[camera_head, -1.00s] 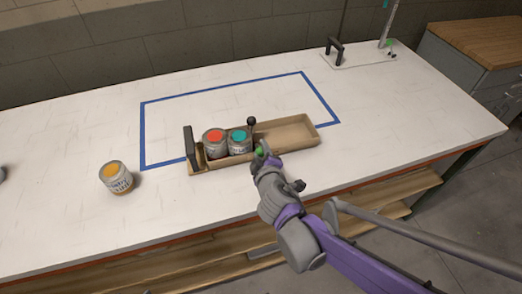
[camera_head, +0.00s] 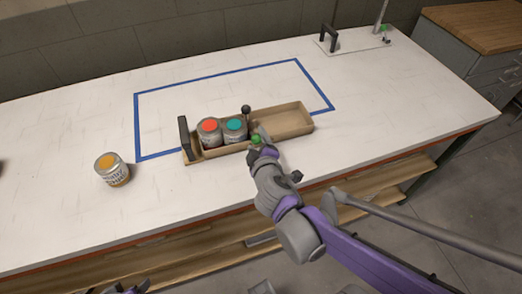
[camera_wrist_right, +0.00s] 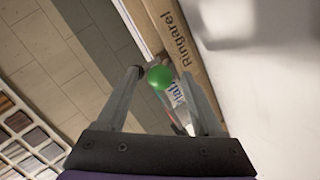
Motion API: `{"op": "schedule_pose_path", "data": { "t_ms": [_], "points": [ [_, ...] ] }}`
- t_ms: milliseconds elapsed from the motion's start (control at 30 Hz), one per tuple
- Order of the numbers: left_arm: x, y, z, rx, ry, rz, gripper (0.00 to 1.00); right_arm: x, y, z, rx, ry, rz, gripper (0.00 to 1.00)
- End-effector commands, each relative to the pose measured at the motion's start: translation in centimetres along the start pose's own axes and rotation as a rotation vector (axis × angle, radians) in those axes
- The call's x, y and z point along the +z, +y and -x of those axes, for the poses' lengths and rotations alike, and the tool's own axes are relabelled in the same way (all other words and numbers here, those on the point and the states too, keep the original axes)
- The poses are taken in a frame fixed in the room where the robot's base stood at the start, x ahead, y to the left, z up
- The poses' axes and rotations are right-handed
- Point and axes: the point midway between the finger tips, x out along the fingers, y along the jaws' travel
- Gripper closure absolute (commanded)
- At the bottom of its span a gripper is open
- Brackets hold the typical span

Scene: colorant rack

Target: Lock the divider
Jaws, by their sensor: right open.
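A wooden tray (camera_head: 285,121) stands on the white table. The divider's black-knobbed upright (camera_head: 246,109) stands in it, just right of the teal-lidded can (camera_head: 235,128). A green ball knob (camera_head: 256,139) is at the tray's front side, below the divider. My right gripper (camera_head: 258,146) is open at this knob. In the right wrist view the green knob (camera_wrist_right: 160,77) lies between the spread fingers (camera_wrist_right: 160,92), with no clear grip on it. Fingertip contact cannot be told. A grey part at the bottom left edge seems to be my left gripper (camera_head: 130,287), mostly cut off.
A red-lidded can (camera_head: 209,131) stands in the tray beside the teal one, near the black end handle (camera_head: 184,138). Blue tape (camera_head: 215,74) outlines an area behind the tray. The tray's right compartment is empty.

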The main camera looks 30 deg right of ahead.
Motion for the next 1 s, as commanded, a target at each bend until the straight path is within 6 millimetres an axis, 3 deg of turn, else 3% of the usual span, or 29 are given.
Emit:
{"op": "schedule_pose_path", "data": {
  "t_ms": [300,500,1000],
  "points": [
    [-1.3,0.0,1.9,0.0,0.008,0.0,0.33,-0.2,0.1,5.5,-0.001,0.004,0.002,0.31],
    [-2.0,0.0,2.8,0.0,0.013,0.0,0.33,-0.1,0.1,8.0,-0.001,0.003,0.0,0.31],
    [-2.4,0.0,3.2,0.0,0.015,0.0,0.33,0.0,0.0,9.3,0.001,0.0,0.0,0.31]
  ]
}}
